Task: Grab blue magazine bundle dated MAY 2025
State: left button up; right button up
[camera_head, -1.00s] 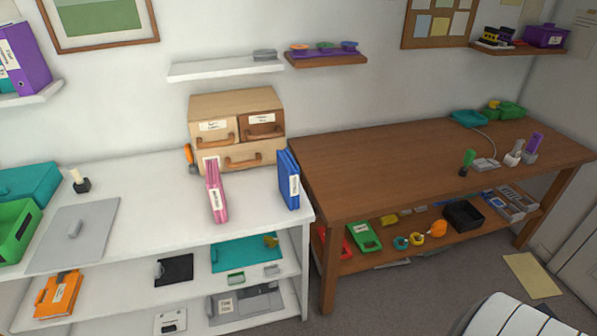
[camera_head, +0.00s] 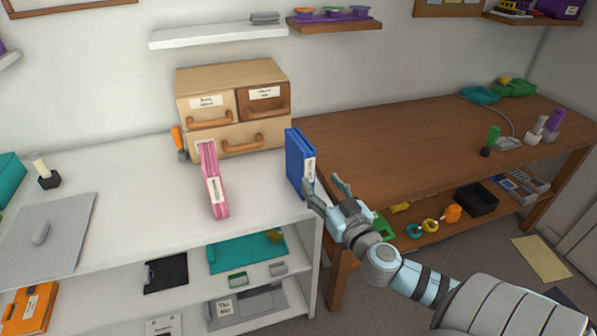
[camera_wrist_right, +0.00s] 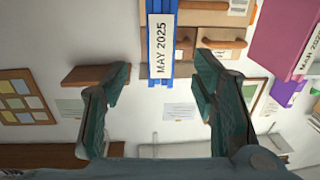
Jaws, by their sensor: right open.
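The blue magazine bundle (camera_head: 299,161) stands upright at the right end of the white table, with a white label on its front edge. In the right wrist view the blue bundle (camera_wrist_right: 160,76) shows its label, which reads MAY 2025. My right gripper (camera_head: 324,188) is open just in front and to the right of the bundle. In the right wrist view the open fingers (camera_wrist_right: 158,88) lie either side of the line to the bundle, with nothing between them that I can see gripped. My left gripper is not in view.
A pink bundle (camera_head: 213,182) stands upright to the left on the white table (camera_head: 140,205). A wooden drawer box (camera_head: 233,105) stands behind. The brown table (camera_head: 400,155) is close on the right, its near top mostly clear.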

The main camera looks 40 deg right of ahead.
aim_at(312, 168)
jog(key=x, duration=0.7)
jog(key=shift+w+d, duration=0.2)
jog(key=shift+d, duration=0.1)
jog(key=x, duration=0.4)
jog(key=p+x, duration=0.1)
jog(key=shift+w+a+f, duration=0.15)
jog(key=shift+w+a, duration=0.05)
jog(key=shift+w, duration=0.3)
jog(key=shift+s, duration=0.1)
grip_shut()
